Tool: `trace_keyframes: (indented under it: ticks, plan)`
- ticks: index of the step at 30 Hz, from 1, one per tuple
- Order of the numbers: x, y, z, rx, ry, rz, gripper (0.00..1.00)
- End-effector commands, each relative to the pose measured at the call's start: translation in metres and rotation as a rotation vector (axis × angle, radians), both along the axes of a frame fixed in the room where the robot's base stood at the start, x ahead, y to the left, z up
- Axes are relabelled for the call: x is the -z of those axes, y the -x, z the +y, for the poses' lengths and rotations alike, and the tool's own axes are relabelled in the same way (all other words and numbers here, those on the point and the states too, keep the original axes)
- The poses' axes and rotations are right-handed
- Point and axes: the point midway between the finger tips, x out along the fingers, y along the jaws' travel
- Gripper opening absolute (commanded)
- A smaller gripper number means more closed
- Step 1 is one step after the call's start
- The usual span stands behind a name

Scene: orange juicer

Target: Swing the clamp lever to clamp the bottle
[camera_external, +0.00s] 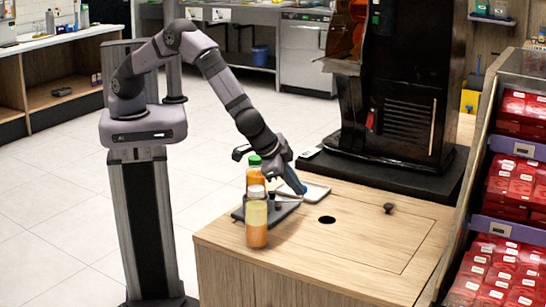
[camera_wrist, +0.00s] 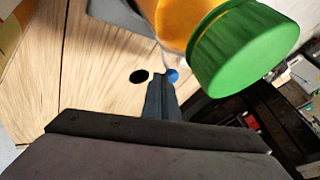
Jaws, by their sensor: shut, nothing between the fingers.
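In the external view, an orange juice bottle with a green cap (camera_external: 254,164) stands upright at the fixture, partly hidden behind another bottle. Its green cap (camera_wrist: 245,48) looms large at upper right in the wrist view. The dark grey clamp fixture (camera_external: 283,210) lies flat on the counter, with a thin light metal part (camera_external: 288,200) over it; I cannot tell whether this is the lever. My gripper (camera_external: 302,190) is shut and empty, pointing down just right of the green-capped bottle and over the fixture's far side. Its closed fingers (camera_wrist: 160,98) show in the wrist view.
A white-capped juice bottle (camera_external: 257,222) stands at the fixture's near left side. A pale tray (camera_external: 316,193) lies behind the gripper. The wooden counter (camera_external: 350,240) has a round dark hole (camera_external: 327,220) and a small black knob (camera_external: 389,208). A black machine stands behind; red boxes fill the right shelves.

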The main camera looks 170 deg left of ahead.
Motion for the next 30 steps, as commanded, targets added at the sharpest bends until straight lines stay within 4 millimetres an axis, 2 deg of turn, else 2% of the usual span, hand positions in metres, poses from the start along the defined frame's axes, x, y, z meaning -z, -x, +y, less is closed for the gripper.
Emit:
trace_keyframes:
  ticks: [14,30]
  plan:
    - [0.0021,0.0004,0.0013,-0.004,-0.001,0.000,0.00]
    - [0.0029,0.0049,0.0039,-0.094,-0.001,0.001,0.00]
